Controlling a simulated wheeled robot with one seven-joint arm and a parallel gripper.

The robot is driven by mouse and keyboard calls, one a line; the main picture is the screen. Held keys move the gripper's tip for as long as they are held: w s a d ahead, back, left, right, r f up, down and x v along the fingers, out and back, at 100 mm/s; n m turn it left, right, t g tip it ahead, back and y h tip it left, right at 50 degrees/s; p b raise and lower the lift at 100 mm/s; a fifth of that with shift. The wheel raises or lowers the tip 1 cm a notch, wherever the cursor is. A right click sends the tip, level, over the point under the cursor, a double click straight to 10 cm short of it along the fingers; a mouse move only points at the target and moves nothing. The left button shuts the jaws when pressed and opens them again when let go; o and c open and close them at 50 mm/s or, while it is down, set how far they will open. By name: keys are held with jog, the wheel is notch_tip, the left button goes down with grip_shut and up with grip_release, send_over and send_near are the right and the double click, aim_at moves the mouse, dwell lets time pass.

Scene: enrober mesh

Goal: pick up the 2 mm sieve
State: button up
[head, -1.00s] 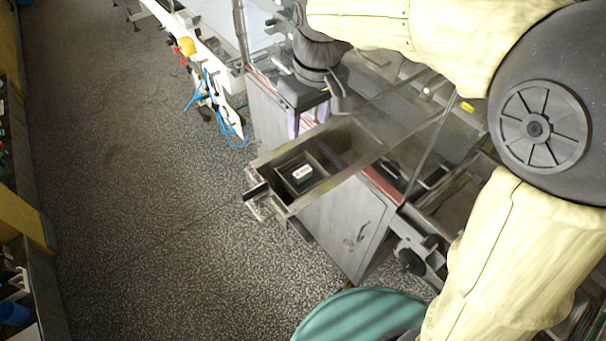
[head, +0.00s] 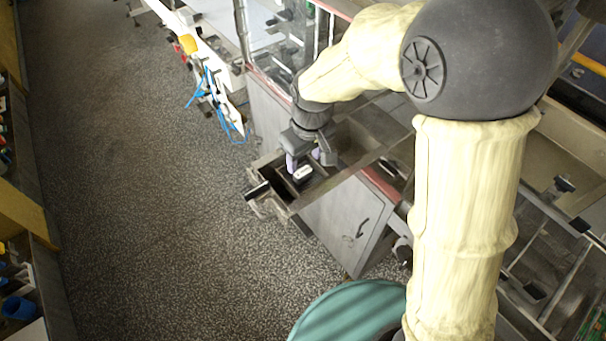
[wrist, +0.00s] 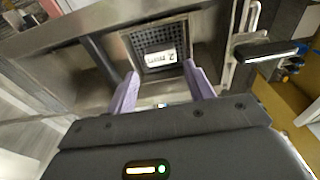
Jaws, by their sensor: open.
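The 2 mm sieve (wrist: 160,34) is a small square frame with dark mesh. It carries a white label with a 2 on it. It lies in a compartment of an open steel trough (wrist: 52,40); in the head view the sieve's white label (head: 303,173) shows inside the trough. My gripper (head: 305,160) is over the trough, pointing down. In the wrist view my gripper (wrist: 160,70) is open, with its two purple fingers to either side of the sieve's near edge and nothing between them. The sieve's far parts are partly hidden in the head view.
A black handle (wrist: 270,50) sticks out at the trough's end, close beside my gripper. Dividers split the trough. A grey cabinet (head: 345,222) stands below it, and a teal round object (head: 345,312) stands nearer. The speckled floor (head: 150,200) at the left is clear.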

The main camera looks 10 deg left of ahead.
aim_at(303, 171)
jog(key=f+p, duration=0.1)
jog(key=f, duration=0.1)
jog(key=f+p, duration=0.1)
jog(key=f, duration=0.1)
jog(key=shift+s+a+f, duration=0.1)
jog(key=shift+a+f, duration=0.1)
jog(key=shift+f, duration=0.4)
jog(key=c, duration=0.8)
